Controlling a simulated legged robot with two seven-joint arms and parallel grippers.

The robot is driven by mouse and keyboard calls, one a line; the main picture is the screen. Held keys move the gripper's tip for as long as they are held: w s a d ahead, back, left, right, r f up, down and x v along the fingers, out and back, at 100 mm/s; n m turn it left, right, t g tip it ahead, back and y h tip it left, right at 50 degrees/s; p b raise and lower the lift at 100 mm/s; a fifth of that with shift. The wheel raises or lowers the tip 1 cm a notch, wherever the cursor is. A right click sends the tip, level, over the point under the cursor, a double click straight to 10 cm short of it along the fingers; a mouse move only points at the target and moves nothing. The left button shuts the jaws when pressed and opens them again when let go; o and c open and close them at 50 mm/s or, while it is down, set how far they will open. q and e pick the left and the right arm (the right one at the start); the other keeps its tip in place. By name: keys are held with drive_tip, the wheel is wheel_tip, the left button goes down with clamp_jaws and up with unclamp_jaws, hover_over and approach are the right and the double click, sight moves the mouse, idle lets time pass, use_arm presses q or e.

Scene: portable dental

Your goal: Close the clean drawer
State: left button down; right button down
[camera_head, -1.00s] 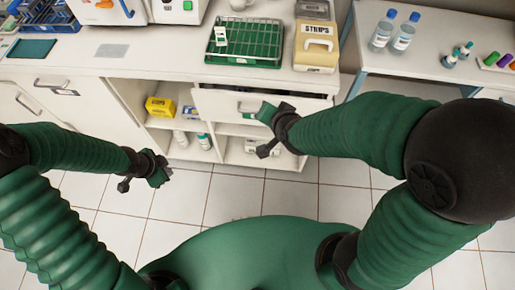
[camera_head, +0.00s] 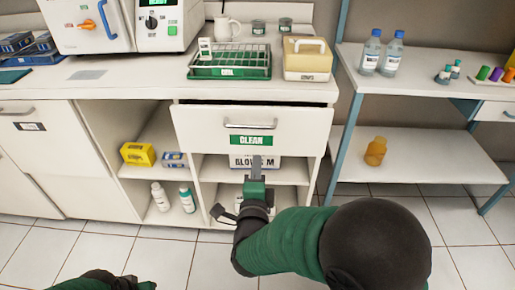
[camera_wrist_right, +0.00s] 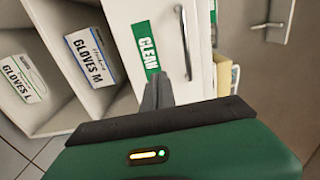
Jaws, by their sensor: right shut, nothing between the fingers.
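The clean drawer (camera_head: 205,128) is a white drawer front with a bar handle (camera_head: 250,125) and a green CLEAN label (camera_head: 250,140). It stands out slightly below the countertop, with a dark gap along its top edge. My right gripper (camera_head: 257,165) is shut and empty, its fingertips in front of the drawer's lower edge, below the label. In the right wrist view the shut fingers (camera_wrist_right: 157,92) point at the drawer front (camera_wrist_right: 165,28), just below the label; contact cannot be told. Part of my left arm's end (camera_head: 105,281) shows at the bottom edge; its fingers are hidden.
Open shelves below hold a yellow box (camera_head: 138,154), a blue box (camera_head: 174,160), bottles (camera_head: 160,196) and a labelled white box (camera_head: 240,161). A side table (camera_head: 415,80) stands at right.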

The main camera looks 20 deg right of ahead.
sight(258, 135)
drive_tip(key=b+x, duration=0.2)
drive_tip(key=x, duration=0.6)
drive_tip(key=shift+w+a+f, duration=0.1)
drive_tip(key=shift+w+f, duration=0.1)
drive_tip(key=shift+w+d+r+b, duration=0.2)
drive_tip(key=shift+w+b, duration=0.1)
drive_tip(key=shift+w, duration=0.15)
